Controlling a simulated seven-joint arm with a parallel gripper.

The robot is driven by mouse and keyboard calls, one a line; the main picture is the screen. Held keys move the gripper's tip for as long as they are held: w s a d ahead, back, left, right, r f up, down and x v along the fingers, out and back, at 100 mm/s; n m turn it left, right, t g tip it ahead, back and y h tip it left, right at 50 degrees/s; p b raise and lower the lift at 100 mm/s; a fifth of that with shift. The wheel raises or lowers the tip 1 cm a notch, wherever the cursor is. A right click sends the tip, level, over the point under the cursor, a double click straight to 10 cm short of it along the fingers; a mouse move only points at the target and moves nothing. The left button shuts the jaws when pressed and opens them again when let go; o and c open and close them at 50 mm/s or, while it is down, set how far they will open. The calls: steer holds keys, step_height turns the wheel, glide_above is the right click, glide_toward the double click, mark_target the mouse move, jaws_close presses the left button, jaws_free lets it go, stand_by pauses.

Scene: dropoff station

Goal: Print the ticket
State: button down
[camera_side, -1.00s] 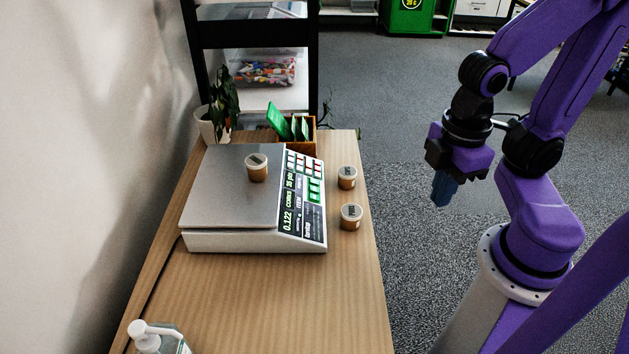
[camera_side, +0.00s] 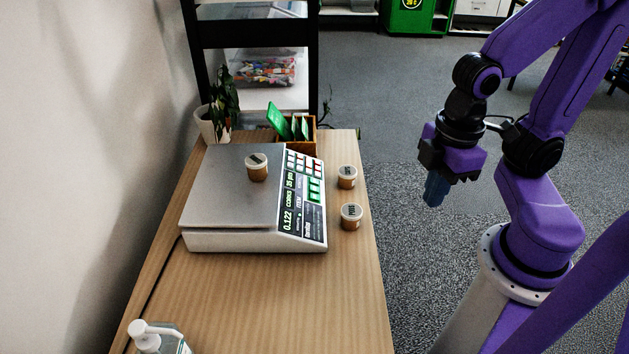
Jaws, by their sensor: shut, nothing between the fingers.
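The scale (camera_side: 233,187) stands on the wooden table, with a flat grey weighing plate. Its panel (camera_side: 302,205) on the right side has a lit display reading about 0.122 and rows of white, red and green keys. A small lidded jar (camera_side: 257,168) sits on the plate. No printed ticket shows at the scale. My gripper (camera_side: 434,190) is shut and empty, with its fingers pointing down. It is to the right of the table, beyond its edge, apart from the scale.
Two more jars (camera_side: 347,177) (camera_side: 351,216) stand on the table just right of the panel. A wooden box with green cards (camera_side: 296,130) and a potted plant (camera_side: 222,110) are behind the scale. A pump bottle (camera_side: 158,338) is at the front left. The table front (camera_side: 270,305) is clear.

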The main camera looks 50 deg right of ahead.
steer(key=w+a+f+m+t+y, duration=0.1)
steer(key=w+a+f, duration=0.1)
steer(key=w, duration=0.4)
steer(key=w+a+f+m+t+y, duration=0.1)
steer(key=w+a+f, duration=0.15)
steer(key=w, duration=0.35)
steer(key=m+t, duration=0.4)
steer(key=t, duration=0.6)
glide_above(314, 181)
steer(key=s+d, duration=0.4)
steer(key=s, duration=0.1)
step_height(314, 181, down, 12)
steer(key=shift+w+h, duration=0.15)
steer(key=shift+h, duration=0.25)
steer(key=shift+a, duration=0.1)
steer(key=shift+w+a+f, duration=0.4)
steer(key=shift+f, duration=0.95)
steer(key=shift+w+a+f, duration=0.45)
steer(key=shift+f, duration=0.85)
steer(key=shift+w+a+f, duration=0.4)
steer(key=shift+f, duration=0.95)
steer(key=shift+f, duration=0.15)
steer(key=shift+w+a+f, duration=0.15)
steer(key=shift+f, duration=0.05)
